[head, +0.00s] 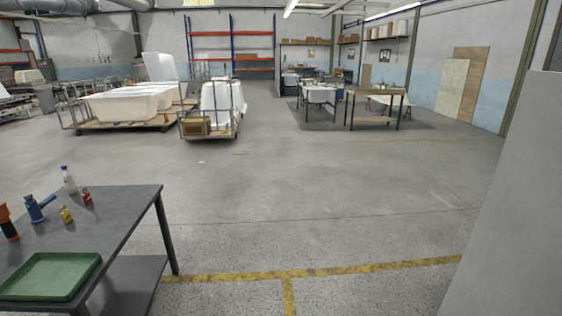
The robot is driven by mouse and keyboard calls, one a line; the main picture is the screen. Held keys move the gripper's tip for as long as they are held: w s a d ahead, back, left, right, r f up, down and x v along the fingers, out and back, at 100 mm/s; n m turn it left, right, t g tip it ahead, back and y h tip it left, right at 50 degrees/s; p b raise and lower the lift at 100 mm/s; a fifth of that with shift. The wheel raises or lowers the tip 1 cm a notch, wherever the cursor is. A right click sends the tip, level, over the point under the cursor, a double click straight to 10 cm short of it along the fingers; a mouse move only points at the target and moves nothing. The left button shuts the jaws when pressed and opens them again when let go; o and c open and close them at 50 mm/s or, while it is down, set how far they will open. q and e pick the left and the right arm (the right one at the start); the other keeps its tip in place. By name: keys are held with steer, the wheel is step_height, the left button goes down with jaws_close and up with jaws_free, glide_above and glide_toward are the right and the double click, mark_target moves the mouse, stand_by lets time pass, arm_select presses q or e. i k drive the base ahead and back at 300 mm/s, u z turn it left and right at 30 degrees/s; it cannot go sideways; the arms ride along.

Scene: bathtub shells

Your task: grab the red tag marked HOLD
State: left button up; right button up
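I cannot make out a tag marked HOLD anywhere in the head view. A small red item (87,197) stands on the dark table at the lower left, near its back edge. It is too small to tell what it is, and no lettering on it is readable. Neither of my grippers is in view.
The dark table (125,215) also holds a green tray (50,276), a white bottle (68,180), a blue tool (36,208), a yellow item (66,214) and an orange-black item (7,222). Bathtub carts (125,127) stand farther back. A grey wall fills the right; middle floor is clear.

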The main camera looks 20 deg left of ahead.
mark_target(87, 198)
steer(key=u, duration=0.25)
steer(key=i, duration=2.35)
steer(key=u, duration=0.45)
steer(key=i, duration=2.3)
steer(key=u, duration=0.5)
steer(key=i, duration=2.45)
steer(key=u, duration=0.7)
steer(key=i, duration=1.35)
steer(key=u, duration=1.7)
steer(key=i, duration=1.05)
steer(key=u, duration=1.65)
steer(key=i, duration=1.15)
steer(key=u, duration=0.45)
steer(key=i, duration=0.55)
steer(key=u, duration=0.1)
